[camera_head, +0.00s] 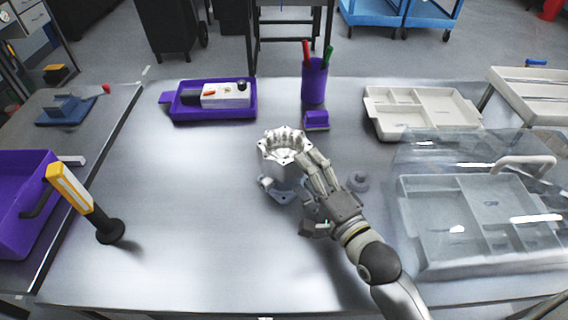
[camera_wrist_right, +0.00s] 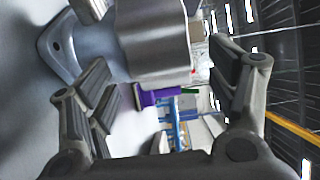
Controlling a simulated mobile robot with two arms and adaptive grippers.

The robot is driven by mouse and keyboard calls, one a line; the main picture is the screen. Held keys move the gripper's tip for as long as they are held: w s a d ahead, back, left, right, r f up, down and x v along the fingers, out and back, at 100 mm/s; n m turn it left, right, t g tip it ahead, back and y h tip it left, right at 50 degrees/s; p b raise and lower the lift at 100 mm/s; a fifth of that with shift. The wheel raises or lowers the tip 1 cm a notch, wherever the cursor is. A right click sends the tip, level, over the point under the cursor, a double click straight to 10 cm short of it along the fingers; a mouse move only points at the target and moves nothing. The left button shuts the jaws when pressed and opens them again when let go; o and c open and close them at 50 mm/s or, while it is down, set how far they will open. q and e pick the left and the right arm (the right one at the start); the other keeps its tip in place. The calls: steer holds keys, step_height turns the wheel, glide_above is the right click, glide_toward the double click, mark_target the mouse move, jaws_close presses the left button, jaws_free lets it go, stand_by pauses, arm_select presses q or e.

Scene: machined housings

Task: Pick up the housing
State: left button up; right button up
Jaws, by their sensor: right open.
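The housing (camera_head: 279,160) is a silver metal part with a scalloped open top and a flanged base, standing upright near the middle of the table. My right gripper (camera_head: 312,190) comes in from the lower right and is at the housing's right side, covering part of it. In the right wrist view the housing (camera_wrist_right: 152,42) fills the upper middle, with its flange at the upper left. There the right gripper (camera_wrist_right: 165,85) is open, its fingers apart with the housing's body between or just beyond them; contact cannot be told. My left gripper is in neither view.
A purple pen cup (camera_head: 314,82) and a purple tray (camera_head: 213,114) stand behind the housing. A beige divided tray (camera_head: 424,110) is at the back right. A tray with a clear lid (camera_head: 425,216) lies at right. A yellow-and-black lamp (camera_head: 82,198) stands at left. The front left table is clear.

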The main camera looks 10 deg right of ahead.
steer(key=shift+w, duration=0.1)
jaws_close()
steer(key=shift+r, duration=0.2)
stand_by(0.5)
